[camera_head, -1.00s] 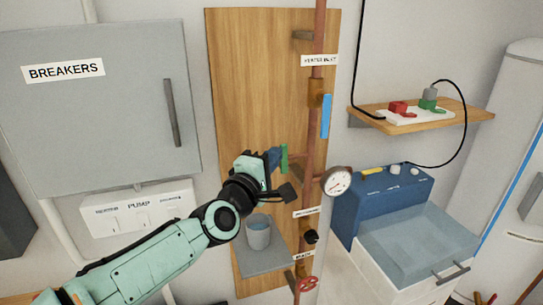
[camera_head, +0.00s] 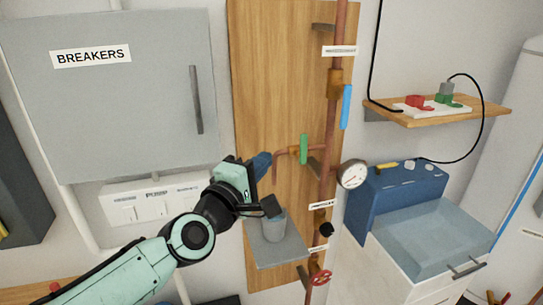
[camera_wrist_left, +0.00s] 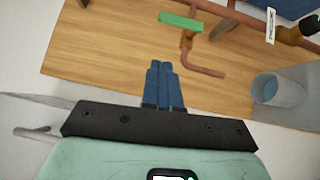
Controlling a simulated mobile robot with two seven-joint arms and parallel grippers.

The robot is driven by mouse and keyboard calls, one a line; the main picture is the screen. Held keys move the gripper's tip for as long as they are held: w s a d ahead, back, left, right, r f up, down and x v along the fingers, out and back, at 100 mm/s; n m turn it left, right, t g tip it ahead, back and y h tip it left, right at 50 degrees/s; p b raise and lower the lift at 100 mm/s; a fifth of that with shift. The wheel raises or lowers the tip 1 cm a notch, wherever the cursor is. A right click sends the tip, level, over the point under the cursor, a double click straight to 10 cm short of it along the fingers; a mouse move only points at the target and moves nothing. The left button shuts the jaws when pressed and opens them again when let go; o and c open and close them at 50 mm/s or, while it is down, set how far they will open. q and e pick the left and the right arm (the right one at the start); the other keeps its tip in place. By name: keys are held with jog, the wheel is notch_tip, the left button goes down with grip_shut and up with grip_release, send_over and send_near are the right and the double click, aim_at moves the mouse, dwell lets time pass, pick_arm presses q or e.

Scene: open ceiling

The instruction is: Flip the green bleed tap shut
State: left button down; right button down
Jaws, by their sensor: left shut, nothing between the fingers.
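The green bleed tap lever (camera_head: 304,149) stands upright in the head view, across a short copper branch pipe (camera_head: 283,153) that bends down at its left end. The lever also shows at the top of the left wrist view (camera_wrist_left: 181,21). My left gripper (camera_head: 262,163) is left of the lever and slightly lower, apart from it. Its blue fingers (camera_wrist_left: 163,82) are together and empty in the left wrist view, with bare board between them and the lever. My right gripper is not in view.
A grey bucket (camera_head: 273,226) stands on a shelf (camera_head: 280,251) below the branch. A copper riser (camera_head: 326,180) carries a blue lever (camera_head: 346,107), a gauge (camera_head: 352,174) and a red handwheel (camera_head: 320,278). A breaker cabinet (camera_head: 120,120) is at left.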

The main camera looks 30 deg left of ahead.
pick_arm(q)
jog(key=s, duration=0.4)
jog(key=shift+d, duration=0.25)
dwell(0.3)
